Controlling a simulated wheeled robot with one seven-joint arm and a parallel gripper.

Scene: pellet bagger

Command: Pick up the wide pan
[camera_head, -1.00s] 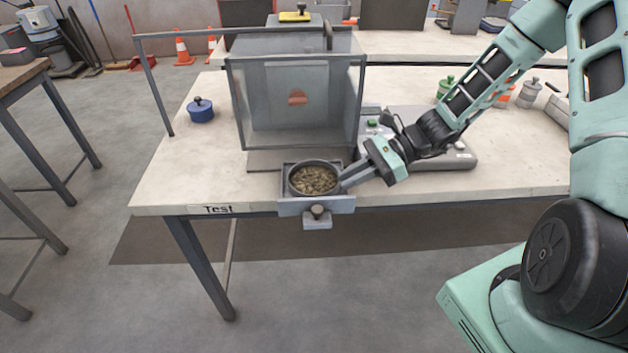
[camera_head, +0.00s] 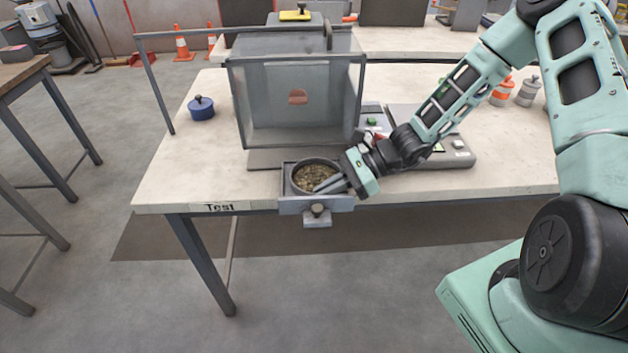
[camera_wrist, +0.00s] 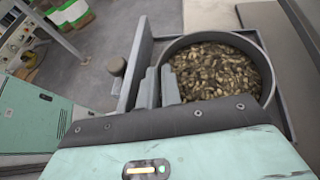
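The wide pan (camera_head: 296,183) is a round dark grey pan full of brown pellets. It sits in the grey drawer tray (camera_head: 289,208) at the front of the clear box. My gripper (camera_head: 330,186) is at the pan's front right rim, fingers slanting down. The wrist view shows the pan (camera_wrist: 262,62) too, with the two grey fingers (camera_wrist: 159,88) close together at its left rim. The pan wall appears to run between them, and the fingers look shut on it. My gripper's body hides the near part of the pan.
The clear box (camera_head: 300,105) stands right behind the tray. A grey scale-like device (camera_head: 455,158) lies right, under my arm. A blue lidded pot (camera_head: 201,108) stands at the left. The tray's knob (camera_head: 317,209) projects past the table edge. The table's front left is clear.

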